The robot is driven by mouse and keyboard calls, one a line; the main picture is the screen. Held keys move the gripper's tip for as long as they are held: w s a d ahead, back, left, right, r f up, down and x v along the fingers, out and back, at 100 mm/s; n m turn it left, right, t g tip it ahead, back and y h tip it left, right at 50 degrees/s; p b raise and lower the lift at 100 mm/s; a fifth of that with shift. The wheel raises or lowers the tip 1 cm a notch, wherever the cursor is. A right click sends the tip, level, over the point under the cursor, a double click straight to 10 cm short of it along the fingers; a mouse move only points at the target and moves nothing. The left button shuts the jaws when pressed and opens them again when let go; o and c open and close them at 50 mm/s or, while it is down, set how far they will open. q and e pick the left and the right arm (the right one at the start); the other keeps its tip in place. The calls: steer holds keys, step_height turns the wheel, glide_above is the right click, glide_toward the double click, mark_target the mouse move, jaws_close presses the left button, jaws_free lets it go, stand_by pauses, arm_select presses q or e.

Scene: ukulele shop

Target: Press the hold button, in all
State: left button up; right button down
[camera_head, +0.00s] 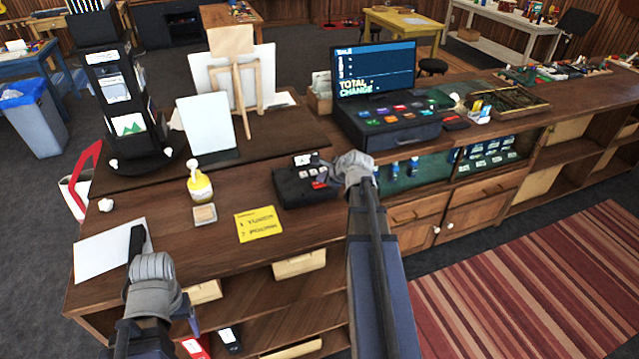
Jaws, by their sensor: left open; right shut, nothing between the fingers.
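A black desk device with several small keys (291,187) sits on the wooden counter, just right of the yellow note. Which key is the hold button I cannot read. My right gripper (325,171) is shut and empty, reaching in over the right part of this device. It hides some keys, and I cannot tell whether it touches one. My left gripper (137,240) is open and empty at the counter's front left, over a white sheet (100,252).
A yellow note (258,224), a small tan block (204,213) and a yellow pump bottle (200,186) stand left of the device. A till with a lit screen (375,70) is behind right. A white tablet-like panel (207,124) and a black display rack (125,90) stand behind left.

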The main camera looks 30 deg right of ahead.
steer(key=shift+f, duration=0.2)
steer(key=shift+r, duration=0.2)
steer(key=shift+r+p, duration=0.75)
step_height(320, 180, up, 5)
steer(key=p, duration=0.5)
stand_by(0.4)
stand_by(0.5)
